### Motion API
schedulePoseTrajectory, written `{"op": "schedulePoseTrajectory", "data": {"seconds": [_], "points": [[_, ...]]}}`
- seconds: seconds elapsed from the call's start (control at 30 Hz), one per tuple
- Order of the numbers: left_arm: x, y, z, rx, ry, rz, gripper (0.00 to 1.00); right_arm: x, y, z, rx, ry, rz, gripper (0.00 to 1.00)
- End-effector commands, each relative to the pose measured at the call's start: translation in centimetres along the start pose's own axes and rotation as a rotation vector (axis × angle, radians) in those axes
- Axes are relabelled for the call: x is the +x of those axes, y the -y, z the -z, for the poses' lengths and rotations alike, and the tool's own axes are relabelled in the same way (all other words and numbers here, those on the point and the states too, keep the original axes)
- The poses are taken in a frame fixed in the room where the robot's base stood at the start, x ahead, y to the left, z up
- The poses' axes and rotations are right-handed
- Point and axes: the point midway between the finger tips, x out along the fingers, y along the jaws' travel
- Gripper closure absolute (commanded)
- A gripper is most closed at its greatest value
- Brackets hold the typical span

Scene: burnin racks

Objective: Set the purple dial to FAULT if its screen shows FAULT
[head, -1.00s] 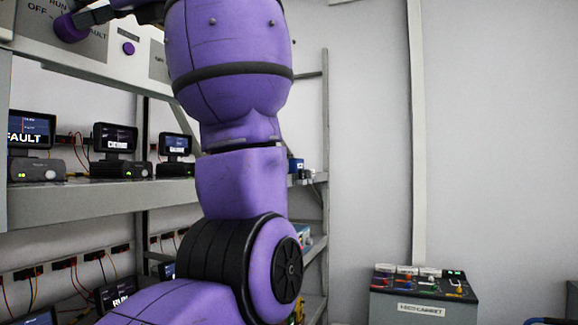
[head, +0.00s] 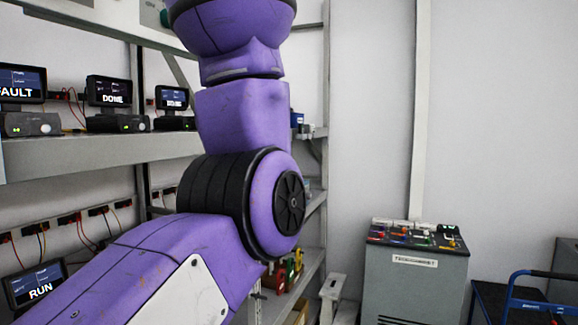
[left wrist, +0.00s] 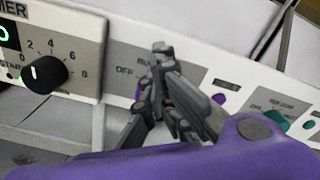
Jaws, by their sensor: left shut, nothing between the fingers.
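In the left wrist view my left gripper (left wrist: 160,78) is shut with nothing in it, in front of a grey panel (left wrist: 120,58) marked OFF and RUN. A small purple marker (left wrist: 219,98) shows just right of the fingers. In the head view my purple left arm fills the middle, and its gripper is above the frame. A screen at the far left (head: 20,80) ends in "AULT", its left edge cut off. I cannot tell which screen goes with the purple dial. My right gripper is not in view.
A teal dial (left wrist: 277,119) sits right of the fingers, a black numbered knob (left wrist: 44,74) left. Other screens read DONE (head: 109,91) and RUN (head: 36,284). A grey cabinet (head: 415,285) and a blue-handled cart (head: 520,300) stand right.

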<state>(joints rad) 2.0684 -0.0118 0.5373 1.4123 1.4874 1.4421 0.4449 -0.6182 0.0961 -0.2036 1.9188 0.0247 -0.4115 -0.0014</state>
Motion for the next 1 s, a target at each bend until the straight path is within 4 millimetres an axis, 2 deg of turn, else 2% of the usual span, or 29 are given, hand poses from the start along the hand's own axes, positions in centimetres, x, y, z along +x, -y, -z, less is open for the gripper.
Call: {"op": "schedulePoseTrajectory", "data": {"seconds": [0.5, 0.87, 1.0], "points": [[-5.5, -0.1, -0.2, -0.002, 0.002, 0.001, 1.0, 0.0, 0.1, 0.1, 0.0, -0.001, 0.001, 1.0], [-5.9, 0.0, 0.0, 0.0, 0.002, 0.0, 1.0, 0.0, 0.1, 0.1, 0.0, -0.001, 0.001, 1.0], [-6.5, -0.2, 2.0, -0.017, -0.011, 0.011, 1.0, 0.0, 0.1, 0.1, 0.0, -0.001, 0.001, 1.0]]}}
